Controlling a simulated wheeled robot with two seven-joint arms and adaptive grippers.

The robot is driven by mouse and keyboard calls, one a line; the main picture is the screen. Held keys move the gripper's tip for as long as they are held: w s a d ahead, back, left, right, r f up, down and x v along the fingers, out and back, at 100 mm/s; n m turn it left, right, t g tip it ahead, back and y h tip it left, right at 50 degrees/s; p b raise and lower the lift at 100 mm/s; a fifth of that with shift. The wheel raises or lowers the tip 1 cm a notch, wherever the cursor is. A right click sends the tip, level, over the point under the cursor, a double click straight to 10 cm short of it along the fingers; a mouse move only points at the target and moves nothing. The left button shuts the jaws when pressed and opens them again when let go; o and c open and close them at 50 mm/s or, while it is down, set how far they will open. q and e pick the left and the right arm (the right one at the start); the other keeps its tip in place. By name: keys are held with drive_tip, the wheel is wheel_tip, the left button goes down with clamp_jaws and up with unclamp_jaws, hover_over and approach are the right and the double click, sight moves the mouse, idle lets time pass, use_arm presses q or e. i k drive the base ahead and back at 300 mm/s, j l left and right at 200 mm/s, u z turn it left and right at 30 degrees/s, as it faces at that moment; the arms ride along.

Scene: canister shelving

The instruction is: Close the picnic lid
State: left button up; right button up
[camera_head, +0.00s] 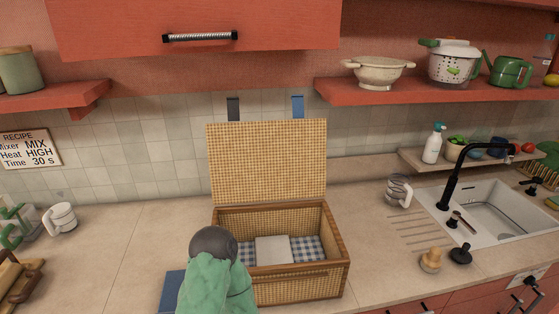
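The picnic basket (340,270) is a woven wicker box with brown wooden edges, standing on the counter at bottom centre. Its woven lid (267,162) is open and stands nearly upright at the basket's back edge. Inside are a blue-and-white checked lining (306,249) and a pale flat block (272,250). A green form (214,287) with a dark grey rounded top hides the basket's front left corner; I cannot tell whether it is part of me. Neither of my grippers can be made out.
A blue flat item (172,291) lies left of the basket. A white mug (61,217) stands at left and a glass mug (398,190) at right, near the sink (490,212). A red wall cabinet (200,25) hangs above the lid. Counter on both sides is mostly clear.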

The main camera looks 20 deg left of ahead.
sight(273, 160)
drive_tip(key=i+l+u, duration=0.15)
drive_tip(key=l+u, duration=0.3)
drive_tip(key=i+l+u, duration=0.1)
drive_tip(key=l+u, duration=0.25)
drive_tip(key=u, duration=0.15)
drive_tip(key=l+u, duration=0.45)
